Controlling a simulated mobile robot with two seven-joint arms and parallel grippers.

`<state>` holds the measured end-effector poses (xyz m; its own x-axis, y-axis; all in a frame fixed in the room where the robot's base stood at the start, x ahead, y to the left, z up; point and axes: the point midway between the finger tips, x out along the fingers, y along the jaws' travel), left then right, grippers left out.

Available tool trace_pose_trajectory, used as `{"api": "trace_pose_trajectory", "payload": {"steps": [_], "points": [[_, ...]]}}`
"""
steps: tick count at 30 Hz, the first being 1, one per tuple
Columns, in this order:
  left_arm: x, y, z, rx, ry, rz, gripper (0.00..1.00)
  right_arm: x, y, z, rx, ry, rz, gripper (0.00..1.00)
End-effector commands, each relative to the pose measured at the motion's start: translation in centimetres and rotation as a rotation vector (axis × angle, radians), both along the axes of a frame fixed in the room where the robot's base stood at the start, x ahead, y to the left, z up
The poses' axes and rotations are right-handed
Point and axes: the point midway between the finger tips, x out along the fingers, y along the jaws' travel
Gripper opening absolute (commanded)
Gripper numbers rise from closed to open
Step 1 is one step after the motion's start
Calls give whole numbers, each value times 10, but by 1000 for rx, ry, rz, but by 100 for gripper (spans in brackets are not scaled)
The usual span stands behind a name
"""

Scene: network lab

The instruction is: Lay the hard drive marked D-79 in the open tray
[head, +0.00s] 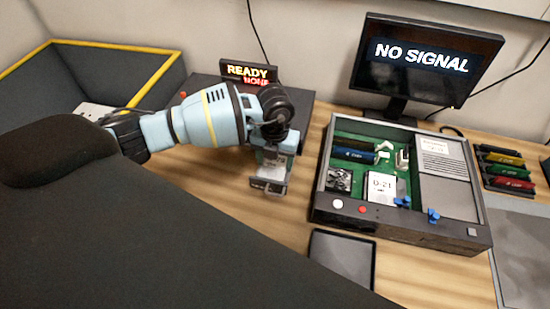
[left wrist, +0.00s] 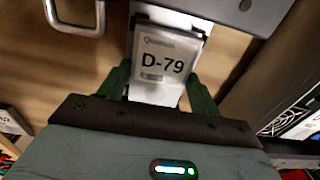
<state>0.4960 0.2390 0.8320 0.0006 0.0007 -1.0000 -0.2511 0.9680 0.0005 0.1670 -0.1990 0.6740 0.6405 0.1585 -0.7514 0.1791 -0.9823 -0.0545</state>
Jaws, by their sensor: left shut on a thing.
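The hard drive marked D-79 (left wrist: 167,62) is between the green fingers of my left gripper (left wrist: 168,92) in the left wrist view, its label facing that camera. In the head view my left gripper (head: 271,172) points down over the wooden table, left of the open computer case. It is shut on the drive, which is mostly hidden there. A shallow dark tray (head: 342,258), open and empty, lies on the table in front of the case, to the right of and nearer than the gripper. My right gripper is not in view.
The open case (head: 330,212) holds a green board and another drive marked D-21 (head: 382,187). A monitor (head: 425,60) stands behind it. A dark box with a READY sign (head: 248,72) is behind my left arm. Coloured modules (head: 505,170) lie at right. A yellow-edged bin (head: 165,68) is at left.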

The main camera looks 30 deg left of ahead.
Motion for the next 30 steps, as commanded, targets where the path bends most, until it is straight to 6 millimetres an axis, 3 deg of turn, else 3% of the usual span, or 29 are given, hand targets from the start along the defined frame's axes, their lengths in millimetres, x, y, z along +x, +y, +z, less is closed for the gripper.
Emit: {"api": "trace_pose_trajectory", "payload": {"steps": [21, 22, 27, 30], "points": [[0, 0, -5, 0, -1, 0, 35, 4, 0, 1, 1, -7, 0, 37], [0, 0, -5, 0, -1, 0, 64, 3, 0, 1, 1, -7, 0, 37], [0, 0, -6, 0, 0, 0, 87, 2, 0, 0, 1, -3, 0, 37], [0, 0, -6, 0, 0, 0, 89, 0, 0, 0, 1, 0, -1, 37]]}}
